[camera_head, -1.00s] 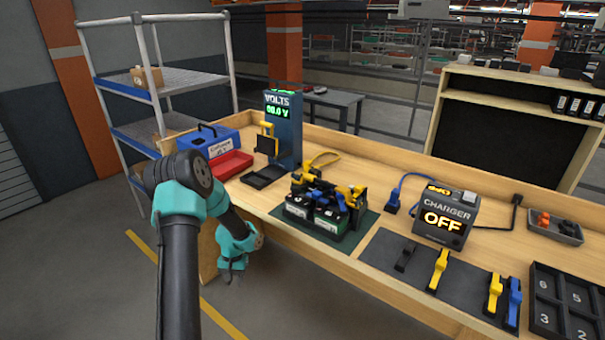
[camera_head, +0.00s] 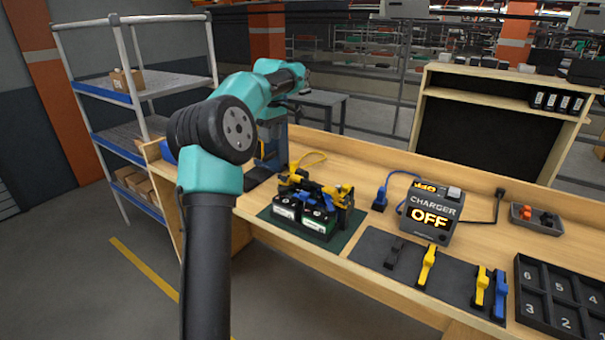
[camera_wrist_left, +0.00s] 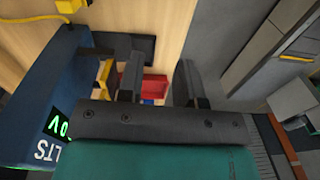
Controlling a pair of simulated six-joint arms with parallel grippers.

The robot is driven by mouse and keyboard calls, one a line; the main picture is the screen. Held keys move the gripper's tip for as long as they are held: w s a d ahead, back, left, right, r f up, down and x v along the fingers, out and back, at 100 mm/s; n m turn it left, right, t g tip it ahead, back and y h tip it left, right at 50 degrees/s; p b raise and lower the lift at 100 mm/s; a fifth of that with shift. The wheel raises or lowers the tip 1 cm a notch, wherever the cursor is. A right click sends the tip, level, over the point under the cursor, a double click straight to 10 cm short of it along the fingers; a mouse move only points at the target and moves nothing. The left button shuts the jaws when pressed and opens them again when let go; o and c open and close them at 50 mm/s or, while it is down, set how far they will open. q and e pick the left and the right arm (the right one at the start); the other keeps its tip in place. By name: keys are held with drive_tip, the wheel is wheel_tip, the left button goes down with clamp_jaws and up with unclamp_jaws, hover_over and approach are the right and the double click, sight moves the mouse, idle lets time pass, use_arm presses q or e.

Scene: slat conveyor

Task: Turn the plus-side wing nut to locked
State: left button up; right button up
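The battery unit (camera_head: 312,212), two dark batteries with white labels, sits on a dark green mat (camera_head: 345,236) on the bench. Yellow and black parts and a blue piece lie across its top. I cannot pick out the plus-side wing nut or its position at this size. My left gripper (camera_head: 271,133) is raised over the bench, behind and left of the batteries, in front of the voltmeter (camera_head: 268,163). In the left wrist view my left gripper (camera_wrist_left: 158,82) has its two fingers apart with nothing between them. My right gripper is not in view.
The blue voltmeter (camera_wrist_left: 40,85) stands close beside my left gripper, with a red tray (camera_wrist_left: 155,86) beyond the fingers. The charger (camera_head: 432,212) reads OFF. Yellow and blue tools lie on a dark mat (camera_head: 450,275), left of a numbered tray (camera_head: 530,318).

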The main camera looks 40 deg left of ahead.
use_arm(q)
drive_tip(key=shift+n+t, duration=0.3)
drive_tip(key=d+r, duration=0.1)
drive_tip(key=r, duration=0.1)
drive_tip(key=w+d+r, duration=0.1)
drive_tip(key=d+r, duration=0.1)
drive_tip(key=shift+w, duration=0.2)
drive_tip(key=shift+f, duration=0.2)
approach(282, 179)
wheel_tip(282, 179, down, 8)
drive_tip(key=shift+w+a, duration=0.15)
drive_tip(key=shift+a, duration=0.05)
drive_tip(key=shift+c, duration=0.4)
clamp_jaws()
